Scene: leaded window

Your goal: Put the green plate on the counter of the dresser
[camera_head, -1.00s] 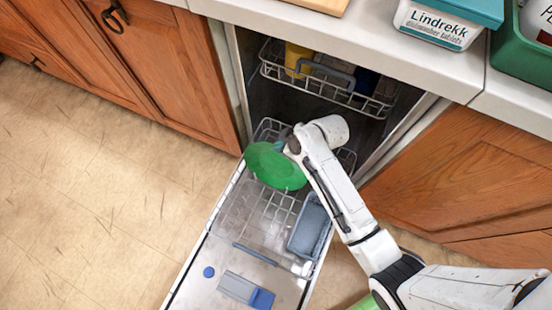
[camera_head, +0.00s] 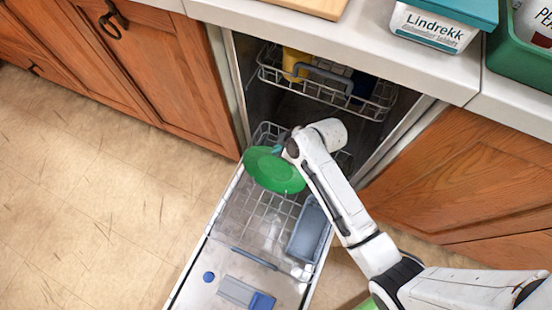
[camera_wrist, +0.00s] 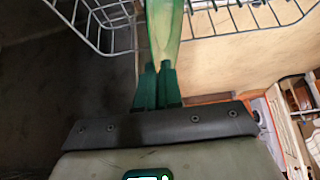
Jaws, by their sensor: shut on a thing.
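The green plate (camera_head: 273,171) is tilted above the lower rack of the open dishwasher in the head view. My gripper (camera_head: 283,148) is shut on the plate's upper edge, its fingertips partly hidden by my wrist. In the wrist view the plate (camera_wrist: 163,32) shows edge-on between the closed green fingers (camera_wrist: 157,85). I cannot tell from the head view whether the plate touches the rack. I cannot make out a dresser in these views.
The lower rack (camera_head: 268,215) is pulled out over the open dishwasher door (camera_head: 205,272) and holds a grey-blue basket (camera_head: 307,230). The upper rack (camera_head: 330,92) holds a yellow item (camera_head: 294,62). A worktop (camera_head: 340,38) runs above, with a Lindrekk box (camera_head: 432,27) and a green bin (camera_head: 518,60).

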